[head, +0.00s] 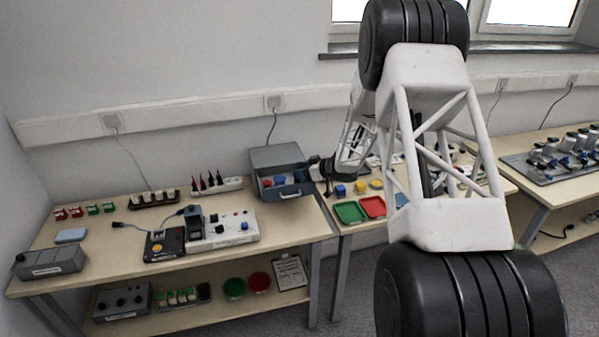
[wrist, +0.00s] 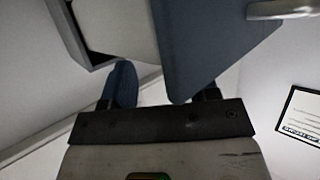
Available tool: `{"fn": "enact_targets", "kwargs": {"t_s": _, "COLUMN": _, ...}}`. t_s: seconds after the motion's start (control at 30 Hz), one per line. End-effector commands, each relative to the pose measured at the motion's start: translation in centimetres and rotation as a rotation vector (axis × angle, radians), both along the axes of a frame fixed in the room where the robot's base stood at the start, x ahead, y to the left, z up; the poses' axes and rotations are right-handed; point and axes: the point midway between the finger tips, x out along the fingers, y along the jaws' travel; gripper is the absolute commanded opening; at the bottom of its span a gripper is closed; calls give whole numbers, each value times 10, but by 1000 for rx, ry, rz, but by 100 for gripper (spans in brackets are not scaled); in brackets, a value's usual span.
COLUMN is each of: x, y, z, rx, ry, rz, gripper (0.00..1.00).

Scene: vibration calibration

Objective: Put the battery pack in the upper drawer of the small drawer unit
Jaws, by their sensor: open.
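The small grey drawer unit (head: 277,157) stands at the back right of the left bench. A drawer (head: 290,194) with a pale handle is pulled out, with small blue and red items inside. I cannot tell if one is the battery pack, and I cannot single the pack out elsewhere. My gripper (head: 312,173) is at the right side of the open drawer. In the wrist view my gripper (wrist: 164,91) is open, its two blue fingertips apart, with nothing clearly held. The blue-grey drawer panel (wrist: 205,40) is just beyond the fingers, the handle at upper right.
A device with a white panel (head: 232,229) stands mid-bench, left of the drawer. Green (head: 350,212) and red (head: 372,206) trays lie on the bench to the right. A clipboard (head: 290,272) lies on the lower shelf. A gap separates the two benches.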

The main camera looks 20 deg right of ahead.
Motion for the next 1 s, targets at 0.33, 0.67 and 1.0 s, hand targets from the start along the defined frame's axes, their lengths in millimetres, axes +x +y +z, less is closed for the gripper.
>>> {"fn": "enact_targets", "kwargs": {"t_s": 0.33, "x": -36, "y": -38, "z": 27, "rx": -1, "ry": -7, "rz": -1, "gripper": 55}}
{"fn": "enact_targets", "kwargs": {"t_s": 0.67, "x": -61, "y": -64, "z": 43, "rx": -1, "ry": -8, "rz": -1, "gripper": 55}}
{"fn": "enact_targets", "kwargs": {"t_s": 1.0, "x": -65, "y": -68, "z": 45, "rx": 0, "ry": -7, "rz": 1, "gripper": 55}}
